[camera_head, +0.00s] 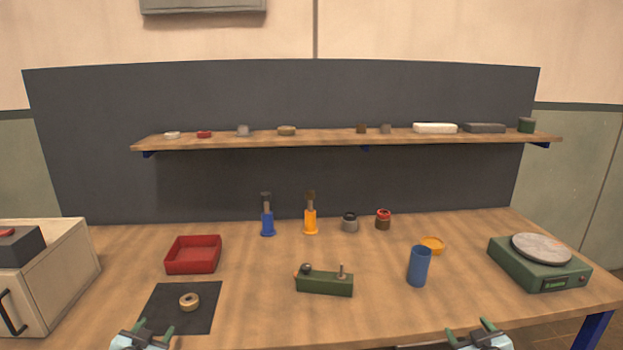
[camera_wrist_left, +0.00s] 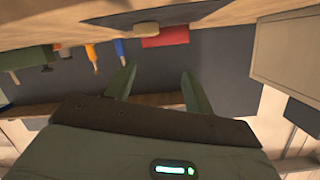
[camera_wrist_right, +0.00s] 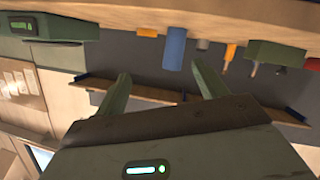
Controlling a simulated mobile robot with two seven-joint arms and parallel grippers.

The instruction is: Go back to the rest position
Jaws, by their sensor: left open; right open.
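My left gripper (camera_head: 143,338) is at the bottom left of the head view, at the bench's front edge, just below the dark mat. Its two green fingers are apart with nothing between them in the left wrist view (camera_wrist_left: 156,88). My right gripper (camera_head: 478,336) is at the bottom right of the head view, in front of the bench and below the blue cup. Its fingers are apart and empty in the right wrist view (camera_wrist_right: 163,90). Both grippers are clear of the objects on the bench.
The wooden bench (camera_head: 250,325) holds a red tray (camera_head: 193,256), a dark mat (camera_head: 205,318) with a brass ring (camera_head: 189,301), a green block (camera_head: 325,284), a blue cup (camera_head: 418,266) and a green scale (camera_head: 540,272). A drawer box (camera_head: 60,280) stands left. A shelf (camera_head: 330,141) spans the back.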

